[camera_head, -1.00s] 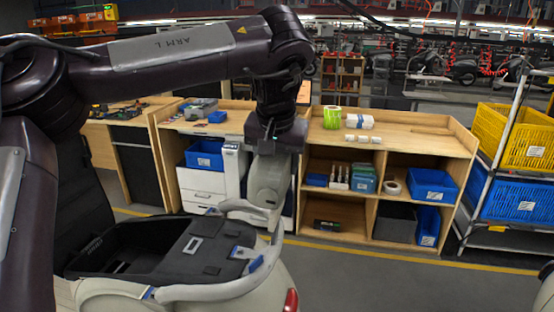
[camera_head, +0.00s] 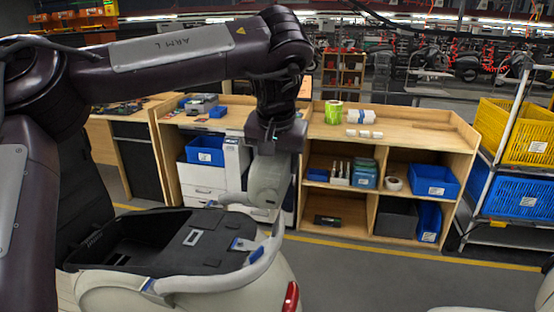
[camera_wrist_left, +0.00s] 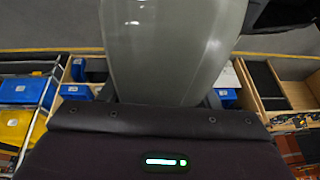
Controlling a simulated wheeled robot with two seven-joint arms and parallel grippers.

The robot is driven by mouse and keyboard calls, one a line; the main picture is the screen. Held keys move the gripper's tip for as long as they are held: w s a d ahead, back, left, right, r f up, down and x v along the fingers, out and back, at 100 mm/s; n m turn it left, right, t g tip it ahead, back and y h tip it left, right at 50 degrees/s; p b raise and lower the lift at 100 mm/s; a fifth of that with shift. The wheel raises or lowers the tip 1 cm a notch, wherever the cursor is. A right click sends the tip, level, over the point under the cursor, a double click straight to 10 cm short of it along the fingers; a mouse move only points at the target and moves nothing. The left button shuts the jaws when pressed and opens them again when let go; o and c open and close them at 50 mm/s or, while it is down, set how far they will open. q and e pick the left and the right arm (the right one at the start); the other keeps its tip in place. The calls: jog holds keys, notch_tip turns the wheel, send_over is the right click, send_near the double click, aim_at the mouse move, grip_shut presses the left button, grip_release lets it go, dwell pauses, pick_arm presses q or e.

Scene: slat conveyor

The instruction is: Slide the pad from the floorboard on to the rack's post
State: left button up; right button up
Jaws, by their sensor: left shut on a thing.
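My left gripper (camera_head: 273,150) is shut on the smooth grey-beige pad (camera_head: 268,181), which hangs upright from it over the rear of the scooter body. In the left wrist view, the pad (camera_wrist_left: 172,50) fills the top middle. The pale rack (camera_head: 225,284) curves around the rear of the scooter's dark deck, with blue marks on it. The pad's lower end is at the rack's far side; I cannot tell whether they touch. The post is not clearly made out. The floorboard cannot be identified. My right gripper is not in view.
The dark deck (camera_head: 180,231) has an open well at its left. A wooden shelf unit (camera_head: 400,153) with bins stands behind. A cart with yellow (camera_head: 518,135) and blue crates is at the right. Grey floor (camera_head: 370,280) between is clear.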

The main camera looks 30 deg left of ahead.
pick_arm(q)
jog(key=shift+f, duration=0.2)
jog(key=shift+a+f+b, duration=0.1)
jog(key=shift+f+b, duration=0.9)
jog(key=shift+f, duration=0.25)
jog(key=shift+f, duration=0.2)
jog(key=shift+a+f+b, duration=0.1)
jog(key=shift+f+b, duration=0.85)
jog(key=shift+f, duration=0.3)
jog(key=o, duration=1.3)
jog(key=shift+s, duration=0.1)
jog(key=shift+r, duration=0.1)
